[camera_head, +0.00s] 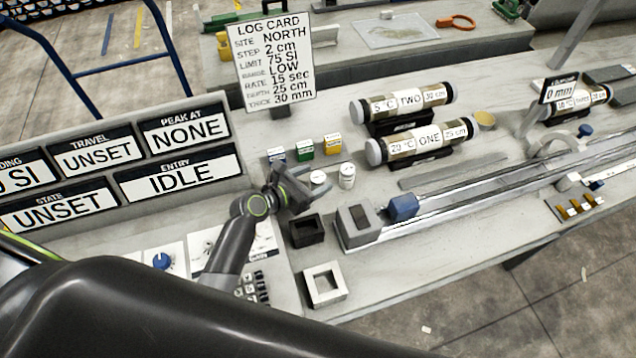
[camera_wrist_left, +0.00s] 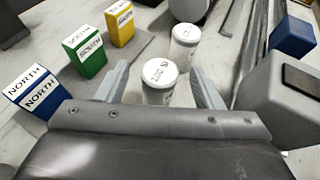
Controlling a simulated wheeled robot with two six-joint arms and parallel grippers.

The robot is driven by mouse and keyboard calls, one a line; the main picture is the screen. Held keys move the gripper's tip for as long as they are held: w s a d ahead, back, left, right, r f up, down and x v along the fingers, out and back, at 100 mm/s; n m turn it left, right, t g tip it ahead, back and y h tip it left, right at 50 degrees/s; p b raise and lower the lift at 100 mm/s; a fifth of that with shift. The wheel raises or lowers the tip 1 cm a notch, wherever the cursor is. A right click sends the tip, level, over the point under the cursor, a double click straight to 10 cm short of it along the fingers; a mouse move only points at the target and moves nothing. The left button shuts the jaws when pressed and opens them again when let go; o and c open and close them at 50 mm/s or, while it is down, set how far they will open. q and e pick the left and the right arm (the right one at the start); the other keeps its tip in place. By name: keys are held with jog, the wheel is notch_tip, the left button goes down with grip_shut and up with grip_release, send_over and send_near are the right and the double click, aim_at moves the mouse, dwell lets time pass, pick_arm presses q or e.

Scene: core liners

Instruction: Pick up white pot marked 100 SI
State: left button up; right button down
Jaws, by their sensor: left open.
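The white pot marked 100 SI (camera_wrist_left: 159,82) stands upright in the left wrist view, between the fingers of my left gripper (camera_wrist_left: 160,88). The fingers are open, one on each side of the pot, and I see gaps. Its lower part is hidden by the gripper body. In the head view the pot (camera_head: 318,177) is beside my left gripper (camera_head: 313,187). A second white pot (camera_head: 347,176) stands just to its right; it shows behind the first in the left wrist view (camera_wrist_left: 185,42). My right gripper is not in view.
Blue, green (camera_head: 305,151) and yellow (camera_head: 333,144) boxes stand behind the pots. A dark square holder (camera_head: 306,231) and a grey block (camera_head: 357,224) at the rail's end are nearby. Labelled core tubes (camera_head: 428,138) lie on cradles behind right. A display panel (camera_head: 110,165) stands left.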

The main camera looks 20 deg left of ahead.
pick_arm(q)
jog(key=c, duration=1.1)
jog(key=shift+r, duration=0.15)
